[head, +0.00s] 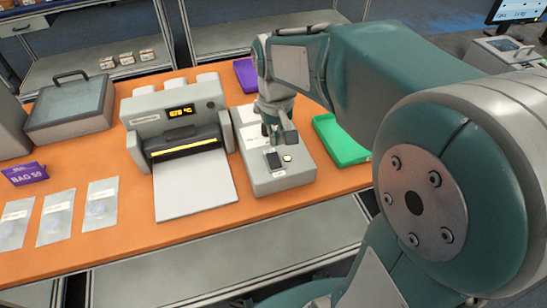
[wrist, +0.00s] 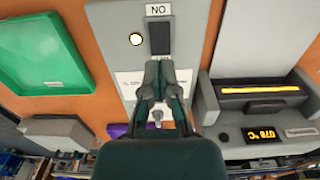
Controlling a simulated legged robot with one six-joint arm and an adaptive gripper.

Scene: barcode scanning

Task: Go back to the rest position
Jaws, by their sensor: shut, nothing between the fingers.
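My gripper (head: 283,135) is above the grey control box (head: 281,181) on the orange table, pointing down at it. In the wrist view the gripper's fingers (wrist: 159,66) are together with nothing between them. They lie in front of the box (wrist: 112,50), just below its dark window (wrist: 160,38). A lit round button (wrist: 136,39) is beside the window, and a "NO" label (wrist: 158,9) is beyond it. I cannot tell whether the fingertips touch the box.
A sealing machine (head: 170,112) with a yellow display stands left of the box. A green tray (head: 341,141) lies to its right and a purple item (head: 246,75) behind. Flat bags (head: 56,217), a purple "BAG" box (head: 24,173) and a grey case (head: 70,109) are further left.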

